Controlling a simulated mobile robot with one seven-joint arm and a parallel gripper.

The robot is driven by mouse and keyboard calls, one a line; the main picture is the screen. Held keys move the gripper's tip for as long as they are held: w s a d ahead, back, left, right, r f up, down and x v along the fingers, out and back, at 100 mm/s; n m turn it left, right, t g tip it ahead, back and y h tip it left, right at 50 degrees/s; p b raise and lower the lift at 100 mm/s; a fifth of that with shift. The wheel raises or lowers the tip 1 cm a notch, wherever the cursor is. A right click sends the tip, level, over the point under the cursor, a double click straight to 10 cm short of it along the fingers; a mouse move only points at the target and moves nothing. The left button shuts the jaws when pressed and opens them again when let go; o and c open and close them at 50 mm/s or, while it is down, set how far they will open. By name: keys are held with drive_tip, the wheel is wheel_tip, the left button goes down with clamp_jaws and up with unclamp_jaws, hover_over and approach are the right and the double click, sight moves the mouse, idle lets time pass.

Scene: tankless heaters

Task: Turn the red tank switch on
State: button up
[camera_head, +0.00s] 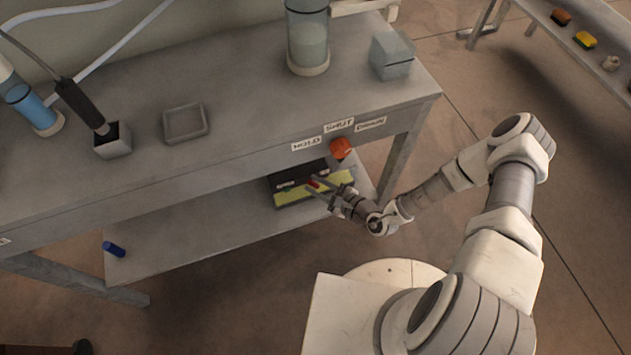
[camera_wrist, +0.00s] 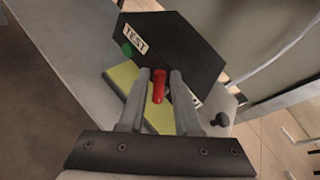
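A red switch-like piece (camera_wrist: 158,86) stands out from a dark box (camera_wrist: 178,48) that carries a TEST label and a green button (camera_wrist: 127,49). The dark box (camera_head: 300,172) is on the lower shelf, under the table's front edge, and the red piece (camera_head: 313,184) shows small there. My gripper (camera_head: 312,187) reaches in under the table with its fingers apart. In the wrist view, the fingers of my gripper (camera_wrist: 158,80) lie on either side of the red piece, with narrow gaps. Contact cannot be made out.
An orange-red knob (camera_head: 341,148) with labels is on the table front (camera_head: 235,155), just above my gripper. A blue cylinder (camera_head: 114,249) lies at the shelf's left. Open floor is at right.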

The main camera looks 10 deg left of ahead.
clamp_jaws()
idle(0.5)
drive_tip(key=d+m+y+b, duration=0.1)
drive_tip(key=m+y+b, duration=0.1)
drive_tip(key=w+d+m+y+b, duration=0.1)
drive_tip(key=m+y+b, duration=0.1)
drive_tip(key=m+b, duration=0.1)
drive_tip(key=d+f+m+t+y+b, duration=0.1)
drive_tip(key=m+b, duration=0.2)
drive_tip(key=shift+w+f+y, duration=0.1)
drive_tip(key=shift+w+y, duration=0.25)
drive_tip(key=shift+y, duration=0.05)
drive_tip(key=shift+m, duration=0.3)
idle(0.4)
unclamp_jaws()
